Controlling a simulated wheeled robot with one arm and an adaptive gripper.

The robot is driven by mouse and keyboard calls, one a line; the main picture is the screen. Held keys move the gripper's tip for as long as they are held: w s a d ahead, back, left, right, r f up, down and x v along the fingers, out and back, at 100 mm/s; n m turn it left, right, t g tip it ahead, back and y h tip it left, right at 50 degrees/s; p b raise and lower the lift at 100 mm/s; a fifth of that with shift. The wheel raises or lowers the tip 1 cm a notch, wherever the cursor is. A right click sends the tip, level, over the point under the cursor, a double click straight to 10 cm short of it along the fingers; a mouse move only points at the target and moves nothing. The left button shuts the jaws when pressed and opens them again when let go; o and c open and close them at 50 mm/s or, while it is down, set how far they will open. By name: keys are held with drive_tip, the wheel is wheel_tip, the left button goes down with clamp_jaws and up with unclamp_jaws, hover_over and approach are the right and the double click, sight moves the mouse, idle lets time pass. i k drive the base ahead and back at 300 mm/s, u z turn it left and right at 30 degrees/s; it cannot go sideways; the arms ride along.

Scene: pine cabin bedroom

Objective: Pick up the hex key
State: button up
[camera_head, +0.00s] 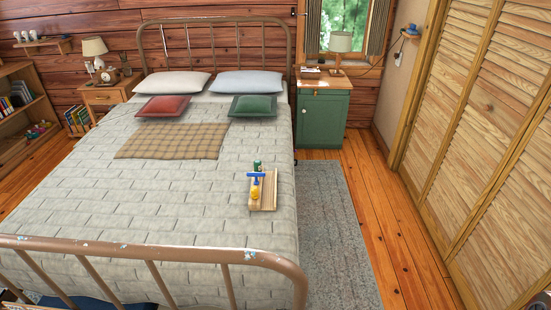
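I cannot make out a hex key for certain. A wooden tray or board (268,203) lies on the right side of the bed. A small blue T-shaped item (255,175) shows at its left edge, with a yellow item (255,192) just below it. A small dark green can-like item (257,166) stands behind the tray. These things are too small to tell whether one is a hex key. My gripper is not in view.
The bed (180,215) fills the left and middle, with a brown metal footboard (140,250) in front. A grey rug (335,230) and bare floor (385,220) lie to its right. A green cabinet (322,118) and louvered doors (490,140) stand beyond.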

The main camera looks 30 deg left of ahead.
sight(256, 174)
drive_tip(key=i, duration=2.6)
drive_tip(key=u, duration=3.95)
drive_tip(key=i, duration=0.5)
